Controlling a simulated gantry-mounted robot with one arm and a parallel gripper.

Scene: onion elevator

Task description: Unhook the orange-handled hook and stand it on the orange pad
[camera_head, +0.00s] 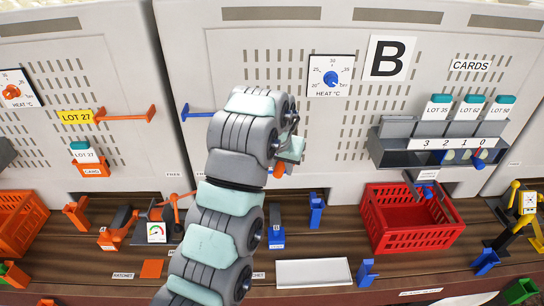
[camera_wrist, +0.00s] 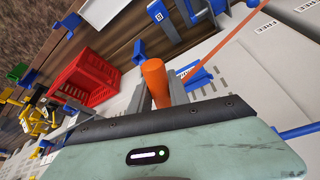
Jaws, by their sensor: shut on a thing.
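My gripper (camera_head: 287,158) is in front of the right grey cabinet panel, below the HEAT dial. In the wrist view its fingers (camera_wrist: 160,97) are shut on an orange handle (camera_wrist: 154,78), which sticks out between them. A thin orange rod (camera_wrist: 230,42) runs up and right from near the fingers; I cannot tell for sure that it belongs to the handle. In the head view only a small orange bit of the handle (camera_head: 279,169) shows under the gripper; my arm hides the rest. The orange pad (camera_head: 152,269) lies bare on the wooden bench at the left.
A blue bar (camera_head: 194,114) shows left of my arm. A red crate (camera_head: 412,240), a white tray (camera_head: 313,273) and a gauge stand (camera_head: 157,232) are on the bench.

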